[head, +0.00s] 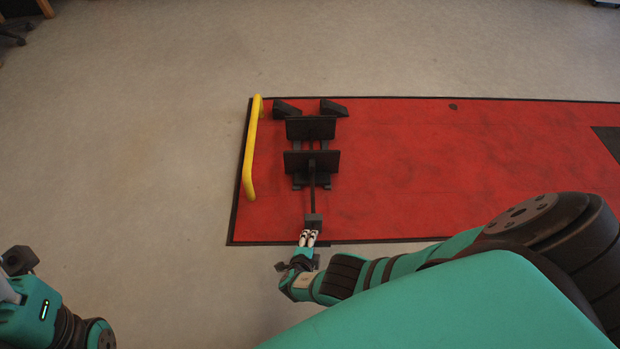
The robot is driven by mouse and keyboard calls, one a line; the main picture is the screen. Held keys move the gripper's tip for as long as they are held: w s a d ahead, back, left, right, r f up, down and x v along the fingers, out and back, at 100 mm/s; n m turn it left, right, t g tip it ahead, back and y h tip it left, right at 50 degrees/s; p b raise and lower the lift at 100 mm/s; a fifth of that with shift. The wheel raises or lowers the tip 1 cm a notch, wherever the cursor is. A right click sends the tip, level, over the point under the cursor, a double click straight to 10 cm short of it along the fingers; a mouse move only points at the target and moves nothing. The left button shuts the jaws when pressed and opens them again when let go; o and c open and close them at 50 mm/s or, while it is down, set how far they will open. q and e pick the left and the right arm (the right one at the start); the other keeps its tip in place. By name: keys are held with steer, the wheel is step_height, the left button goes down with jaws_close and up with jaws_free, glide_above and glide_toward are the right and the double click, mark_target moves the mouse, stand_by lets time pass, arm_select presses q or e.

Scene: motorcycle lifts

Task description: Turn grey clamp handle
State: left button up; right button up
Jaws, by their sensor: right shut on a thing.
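The wheel clamp (312,160), with dark upright plates, stands on the left end of the red lift platform (430,160). A thin dark rod (312,200) runs from it toward me and ends in a dark grey block, the clamp handle (313,221), at the platform's near edge. My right gripper (308,237) is at that near edge, its pale fingers shut on the handle; the fingers hide part of it. My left gripper (18,262) is at the lower left, far from the clamp and over bare floor; its finger opening does not show clearly.
A yellow bar (251,150) runs along the platform's left end, left of the clamp. Two dark wedges (287,109) lie behind the clamp. The platform right of the clamp is mostly bare. Grey floor (130,130) lies open to the left and behind.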

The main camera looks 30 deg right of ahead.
steer(key=shift+s+a+f, duration=0.15)
steer(key=shift+f, duration=0.05)
steer(key=o, duration=1)
steer(key=shift+f, duration=0.1)
steer(key=shift+o, duration=0.6)
steer(key=shift+d, duration=0.2)
